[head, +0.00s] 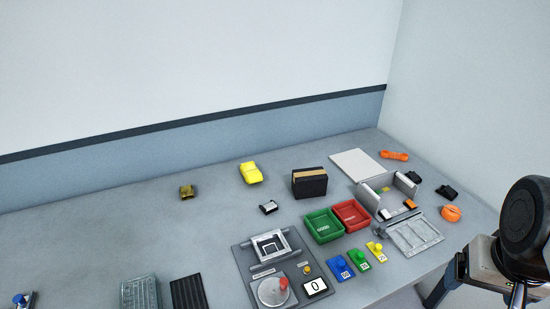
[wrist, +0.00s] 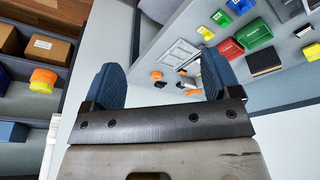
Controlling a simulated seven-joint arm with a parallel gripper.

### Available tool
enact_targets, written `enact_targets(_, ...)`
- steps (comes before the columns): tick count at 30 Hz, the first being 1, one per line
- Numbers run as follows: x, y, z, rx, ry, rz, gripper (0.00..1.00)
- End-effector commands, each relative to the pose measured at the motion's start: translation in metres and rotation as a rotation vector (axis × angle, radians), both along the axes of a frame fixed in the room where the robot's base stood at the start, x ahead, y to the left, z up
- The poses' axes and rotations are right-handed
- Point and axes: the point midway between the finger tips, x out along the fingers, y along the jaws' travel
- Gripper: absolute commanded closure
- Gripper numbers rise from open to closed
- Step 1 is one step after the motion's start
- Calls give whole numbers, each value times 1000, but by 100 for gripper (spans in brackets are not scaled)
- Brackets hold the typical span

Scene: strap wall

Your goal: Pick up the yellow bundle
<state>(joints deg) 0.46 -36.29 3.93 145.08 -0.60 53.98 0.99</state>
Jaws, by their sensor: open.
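The yellow bundle (head: 251,173) lies on the grey table near the back wall, left of a dark box, in the head view. A yellow thing (wrist: 312,52) at the right edge of the wrist view looks like the same bundle, partly cut off. My gripper (wrist: 162,78) is open in the wrist view, its two blue fingers wide apart with nothing between them. It is far from the bundle. In the head view my arm is at the lower right, and the fingers are not clearly visible there.
A dark box (head: 310,183) stands right of the bundle, and a small black-and-white item (head: 268,207) lies in front of it. A brown piece (head: 187,192) lies to its left. Green (head: 323,226) and red (head: 351,214) bins stand farther right. The table around the bundle is clear.

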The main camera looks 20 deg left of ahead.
Motion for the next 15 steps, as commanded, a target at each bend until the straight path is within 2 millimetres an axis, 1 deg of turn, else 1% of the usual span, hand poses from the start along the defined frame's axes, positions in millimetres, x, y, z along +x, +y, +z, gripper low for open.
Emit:
enact_targets(8, 0, 0, 4, 0, -1, 0, 17)
enact_targets(11, 0, 0, 13, 0, -3, 0, 17)
enact_targets(15, 0, 0, 31, 0, -2, 0, 17)
